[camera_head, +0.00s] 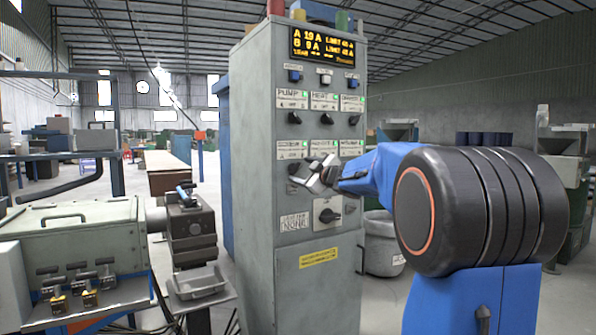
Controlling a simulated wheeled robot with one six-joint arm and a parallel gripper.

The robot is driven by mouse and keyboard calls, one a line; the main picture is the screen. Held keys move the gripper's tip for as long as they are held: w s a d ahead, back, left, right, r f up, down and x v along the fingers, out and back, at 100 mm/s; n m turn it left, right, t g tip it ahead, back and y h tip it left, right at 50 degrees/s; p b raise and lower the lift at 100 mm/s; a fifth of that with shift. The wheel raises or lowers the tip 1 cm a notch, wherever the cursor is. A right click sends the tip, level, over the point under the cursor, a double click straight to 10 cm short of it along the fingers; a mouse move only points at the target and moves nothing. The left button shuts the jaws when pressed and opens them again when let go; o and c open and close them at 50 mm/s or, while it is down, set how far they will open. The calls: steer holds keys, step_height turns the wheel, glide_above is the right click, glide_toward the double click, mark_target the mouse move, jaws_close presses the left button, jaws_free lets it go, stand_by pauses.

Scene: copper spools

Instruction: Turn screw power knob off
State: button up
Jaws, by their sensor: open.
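A tall grey control cabinet (255,190) stands in the middle of the view with rows of black knobs under small white labels. My gripper (312,174) reaches in from the right, with open jaws in front of the lower knob row. It hides part of that row, and a knob (294,168) shows just left of the jaws. I cannot tell whether the jaws touch or surround a knob. The lower labels (292,149) are too small to read surely, so I cannot single out the screw power knob. Green lights show beside several labels.
A larger rotary switch (328,213) sits below my gripper. A lit display (323,47) is at the cabinet top. A grey machine with levers (80,240) stands at left. A grey bin (382,245) stands behind my arm, right of the cabinet.

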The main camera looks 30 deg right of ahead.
mark_target(297, 170)
steer(key=shift+w, duration=1.65)
steer(key=c, duration=1)
steer(key=shift+c, duration=0.2)
steer(key=n, duration=0.4)
steer(key=shift+a+f+n, duration=0.1)
steer(key=shift+n, duration=0.2)
steer(key=shift+f+n, duration=0.1)
steer(key=shift+n, duration=1.9)
